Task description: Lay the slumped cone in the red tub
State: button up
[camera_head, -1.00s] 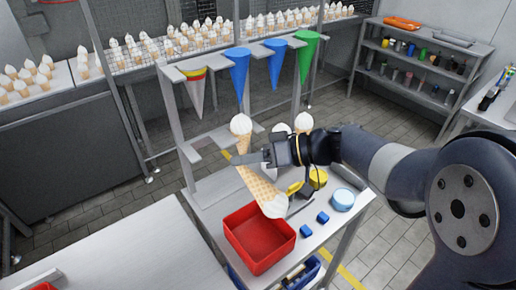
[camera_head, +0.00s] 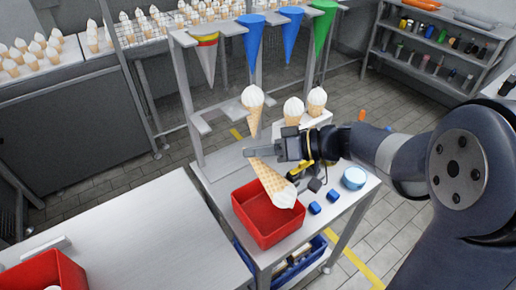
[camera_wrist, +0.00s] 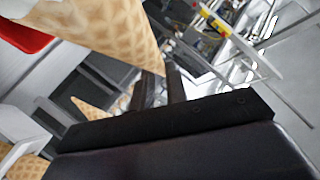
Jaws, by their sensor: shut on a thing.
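My gripper (camera_head: 264,152) is shut on a large waffle cone with a white cream top (camera_head: 284,197). The cone (camera_head: 267,176) hangs tilted, cream end low and to the right, in front of the fingers. In the head view its cream end overlaps the back right of the red tub (camera_head: 248,221); the exact height above it cannot be told. In the wrist view the cone (camera_wrist: 112,32) fills the upper left, beside the dark fingers (camera_wrist: 158,92). The tub stands on the small workbench and its visible inside looks empty.
Several upright cones, one nearest (camera_head: 253,98), stand behind my gripper. Blue blocks (camera_head: 314,208) and a light blue round item (camera_head: 354,178) lie right of the tub. Another red tub (camera_head: 38,272) sits on the left counter (camera_head: 140,235). Coloured funnels hang behind.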

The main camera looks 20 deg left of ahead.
jog(key=o, duration=0.8)
jog(key=shift+o, duration=0.2)
jog(key=b+v, duration=0.2)
jog(key=v, duration=0.9)
jog(key=shift+s+a, duration=0.1)
jog(key=shift+a, duration=0.05)
jog(key=p+x, duration=0.2)
jog(key=x, duration=0.8)
jog(key=shift+a+r+p, duration=0.15)
jog(key=shift+r+p, duration=0.3)
jog(key=shift+r, duration=0.6)
jog(key=shift+a+r+p, duration=0.1)
jog(key=shift+r+p, duration=0.35)
jog(key=shift+r, duration=0.6)
jog(key=shift+f, duration=0.1)
